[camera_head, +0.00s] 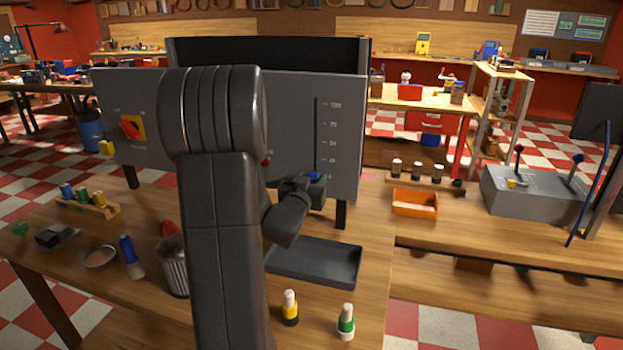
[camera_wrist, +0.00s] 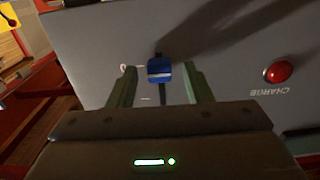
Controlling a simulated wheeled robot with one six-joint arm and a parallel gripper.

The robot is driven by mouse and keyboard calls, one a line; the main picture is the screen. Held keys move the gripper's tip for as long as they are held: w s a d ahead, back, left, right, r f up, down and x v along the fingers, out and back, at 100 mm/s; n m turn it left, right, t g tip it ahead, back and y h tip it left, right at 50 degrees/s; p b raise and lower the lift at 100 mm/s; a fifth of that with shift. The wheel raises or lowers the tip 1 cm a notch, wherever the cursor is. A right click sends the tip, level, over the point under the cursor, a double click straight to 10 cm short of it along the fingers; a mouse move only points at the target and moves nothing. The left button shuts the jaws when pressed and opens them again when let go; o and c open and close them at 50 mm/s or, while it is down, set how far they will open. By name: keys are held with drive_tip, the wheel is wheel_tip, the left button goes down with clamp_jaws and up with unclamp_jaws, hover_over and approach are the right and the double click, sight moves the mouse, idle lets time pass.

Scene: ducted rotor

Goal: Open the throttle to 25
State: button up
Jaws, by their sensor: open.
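The grey panel (camera_head: 345,130) stands upright on the wooden bench. It carries a vertical throttle slot (camera_head: 318,130) with a scale topped by 100. The blue throttle knob (camera_head: 314,176) sits at the slot's bottom end, by the lowest mark. In the wrist view the blue knob (camera_wrist: 159,75) has a pale stripe and lies between the two green fingers. My gripper (camera_wrist: 161,84) is open around the knob, with a visible gap on each side. In the head view my gripper (camera_head: 303,188) is at the knob, partly hidden by its own body.
A red CHARGE button (camera_wrist: 278,71) is beside the slot. A yellow-and-red rotary switch (camera_head: 131,128) is at the panel's left. Below lies a dark tray (camera_head: 315,262), with yellow (camera_head: 290,308) and green (camera_head: 346,322) bottles in front. My arm hides the panel's middle.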

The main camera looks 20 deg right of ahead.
sight(315, 158)
drive_tip(key=shift+w+d, duration=0.15)
drive_tip(key=shift+c, duration=0.3)
clamp_jaws()
wheel_tip(315, 158, up, 5)
drive_tip(key=shift+r+p, duration=0.2)
drive_tip(key=shift+p, duration=0.7)
drive_tip(key=shift+f, duration=0.2)
drive_tip(key=shift+o, duration=0.3)
unclamp_jaws()
